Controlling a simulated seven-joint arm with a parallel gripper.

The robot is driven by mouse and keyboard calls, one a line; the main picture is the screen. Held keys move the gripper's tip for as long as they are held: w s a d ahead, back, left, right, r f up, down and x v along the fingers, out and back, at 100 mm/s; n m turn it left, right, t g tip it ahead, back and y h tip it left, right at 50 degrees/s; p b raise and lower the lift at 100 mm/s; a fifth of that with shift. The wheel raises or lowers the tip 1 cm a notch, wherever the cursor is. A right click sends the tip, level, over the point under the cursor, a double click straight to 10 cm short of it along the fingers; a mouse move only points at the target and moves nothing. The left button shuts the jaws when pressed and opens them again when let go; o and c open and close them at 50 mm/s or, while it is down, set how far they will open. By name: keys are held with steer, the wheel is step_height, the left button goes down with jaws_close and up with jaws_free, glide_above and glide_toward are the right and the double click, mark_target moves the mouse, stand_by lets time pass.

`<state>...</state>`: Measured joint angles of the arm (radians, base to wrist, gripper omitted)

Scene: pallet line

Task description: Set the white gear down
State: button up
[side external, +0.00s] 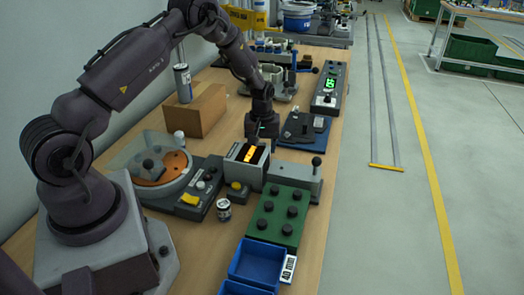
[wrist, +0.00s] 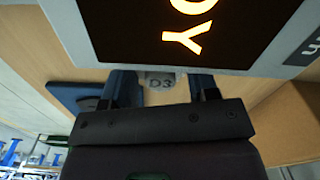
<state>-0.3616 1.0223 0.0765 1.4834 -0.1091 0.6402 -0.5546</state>
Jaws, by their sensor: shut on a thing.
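My gripper (side external: 262,138) is low behind a grey display box (side external: 246,165) near the middle of the bench, pointing down. In the wrist view its two dark blue fingers (wrist: 162,84) stand either side of a small pale grey piece, which fits the white gear, and are shut on it. In the side view the held piece is hidden by the fingers and the box.
The display box, with orange letters, fills the top of the wrist view (wrist: 190,30). A dark blue fixture (side external: 303,133) stands to the right of my gripper. A cardboard box (side external: 203,112), an orange turntable (side external: 165,168) and a green peg board (side external: 275,213) are around it.

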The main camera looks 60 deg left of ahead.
steer(key=shift+f, duration=1.05)
steer(key=shift+f, duration=0.15)
steer(key=o, duration=0.9)
